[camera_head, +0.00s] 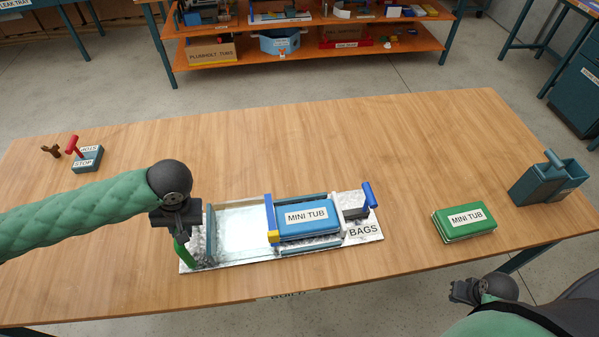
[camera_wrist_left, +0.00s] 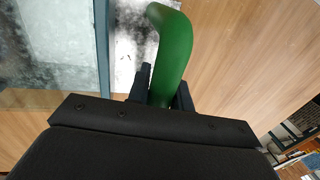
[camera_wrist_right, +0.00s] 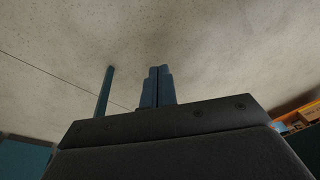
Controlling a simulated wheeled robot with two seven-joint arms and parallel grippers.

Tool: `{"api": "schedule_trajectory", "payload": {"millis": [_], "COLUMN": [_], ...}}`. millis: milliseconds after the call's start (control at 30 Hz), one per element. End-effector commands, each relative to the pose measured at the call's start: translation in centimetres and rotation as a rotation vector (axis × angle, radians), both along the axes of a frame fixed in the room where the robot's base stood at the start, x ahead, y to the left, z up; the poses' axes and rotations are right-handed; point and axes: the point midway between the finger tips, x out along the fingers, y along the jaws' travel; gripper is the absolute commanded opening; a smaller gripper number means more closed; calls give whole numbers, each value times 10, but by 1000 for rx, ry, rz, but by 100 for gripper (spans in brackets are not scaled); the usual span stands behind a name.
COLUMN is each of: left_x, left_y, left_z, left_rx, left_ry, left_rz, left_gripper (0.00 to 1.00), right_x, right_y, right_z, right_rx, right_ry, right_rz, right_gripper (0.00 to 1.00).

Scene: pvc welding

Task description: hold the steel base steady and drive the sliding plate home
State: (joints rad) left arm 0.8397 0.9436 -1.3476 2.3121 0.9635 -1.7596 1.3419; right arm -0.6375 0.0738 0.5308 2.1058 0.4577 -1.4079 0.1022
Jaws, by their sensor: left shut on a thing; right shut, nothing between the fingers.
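The steel base (camera_head: 220,264) lies lengthwise on the wooden table, a mottled silver plate with a clear pane at its left end. My left gripper (camera_head: 182,232) is shut on the green handle (camera_head: 181,254) at the base's left end; the green handle (camera_wrist_left: 172,45) fills the jaws in the left wrist view. A sliding plate carries a blue block (camera_head: 308,219) labelled MINI TUB, between rails, with a blue-and-yellow bar (camera_head: 271,222) at its left. A blue handle (camera_head: 370,196) stands at the right end. My right gripper (camera_head: 462,291) is shut and empty, off the table's front edge; its fingers (camera_wrist_right: 157,87) touch in the right wrist view.
A green MINI TUB box (camera_head: 464,221) and a grey-blue open bin (camera_head: 546,182) stand at the right. A STOP box with red lever (camera_head: 86,158) sits at the back left. The table's back middle is clear. An orange shelf (camera_head: 300,48) stands behind.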

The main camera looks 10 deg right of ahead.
Motion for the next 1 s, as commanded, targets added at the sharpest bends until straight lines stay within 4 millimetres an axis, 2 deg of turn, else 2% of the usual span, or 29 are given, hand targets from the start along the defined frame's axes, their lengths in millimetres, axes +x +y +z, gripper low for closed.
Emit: {"api": "schedule_trajectory", "payload": {"millis": [33,200,400,500,600,767,1000], "left_x": [0,0,0,0,0,0,0], "left_y": [0,0,0,0,0,0,0], "left_z": [0,0,0,0,0,0,0], "left_rx": [0,0,0,0,0,0,-1], "left_ry": [1,1,1,1,1,0,0], "left_rz": [-1,-1,-1,-1,-1,-1,-1], "left_gripper": [0,0,0,0,0,0,0], "right_x": [-9,-28,-46,-48,-35,-9,40], "right_y": [-17,-54,-81,-93,-100,-100,-93], "right_z": [16,55,91,113,135,157,190], "right_rx": [-4,-8,-14,-17,-14,-6,7], "right_ry": [-8,-32,-53,-72,-105,-145,-207], "right_rz": [-32,-106,-161,-172,-151,-96,20], "right_gripper": [0,0,0,0,0,0,0]}}
